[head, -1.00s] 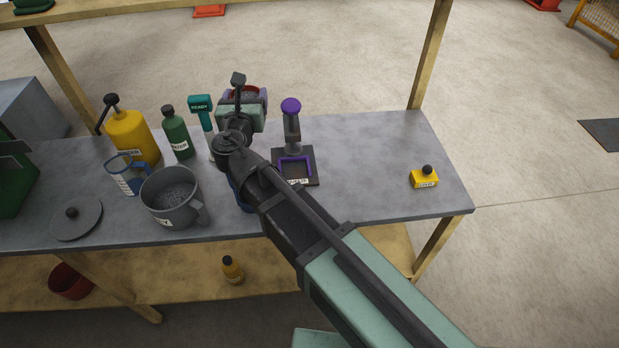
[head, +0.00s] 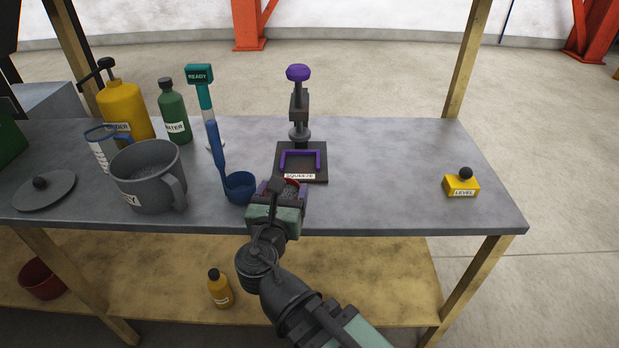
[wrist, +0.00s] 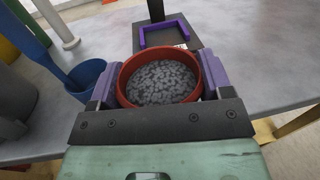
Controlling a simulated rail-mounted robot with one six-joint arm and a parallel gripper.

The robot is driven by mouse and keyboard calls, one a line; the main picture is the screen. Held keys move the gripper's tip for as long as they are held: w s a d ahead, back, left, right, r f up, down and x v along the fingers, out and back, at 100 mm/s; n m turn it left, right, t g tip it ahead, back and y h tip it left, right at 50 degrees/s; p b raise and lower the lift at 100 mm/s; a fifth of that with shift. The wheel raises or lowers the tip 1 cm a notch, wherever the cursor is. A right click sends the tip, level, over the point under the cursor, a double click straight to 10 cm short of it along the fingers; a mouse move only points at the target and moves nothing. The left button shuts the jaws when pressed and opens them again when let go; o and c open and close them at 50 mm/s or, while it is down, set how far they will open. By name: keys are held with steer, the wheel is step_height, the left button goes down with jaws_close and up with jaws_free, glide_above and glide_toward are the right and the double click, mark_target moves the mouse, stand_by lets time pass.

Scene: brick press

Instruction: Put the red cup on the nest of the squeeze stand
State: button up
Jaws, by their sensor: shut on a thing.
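My gripper (head: 283,197) is shut on the red cup (wrist: 125,77), one purple finger on each side of it. The cup is upright and filled with grey, pebbly material. In the head view only a bit of its red rim (head: 292,182) shows above my gripper. The squeeze stand (head: 299,110) stands behind it, with a purple knob on top and a dark base. A purple U-shaped nest (head: 303,155) lies on that base, empty, its open side facing me. In the wrist view the nest (wrist: 163,31) is just beyond the cup. My gripper is at the table's front edge, in front of the stand.
A blue scoop (head: 239,188) with a tall handle stands close to the left of my gripper. A yellow LEVEL block (head: 460,186) is at right; the table between is clear.

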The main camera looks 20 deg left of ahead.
steer(key=shift+w+a, duration=0.1)
steer(key=shift+w, duration=0.1)
steer(key=w, duration=0.6)
steer(key=w+a, duration=0.1)
steer(key=w, duration=0.4)
steer(key=w+a, duration=0.1)
steer(key=w, duration=0.5)
steer(key=shift+w, duration=0.35)
steer(key=shift+s+f+b, duration=0.1)
steer(key=shift+f+b, duration=0.6)
steer(key=shift+f, duration=0.05)
steer(key=shift+f, duration=0.15)
steer(key=o, duration=1.2)
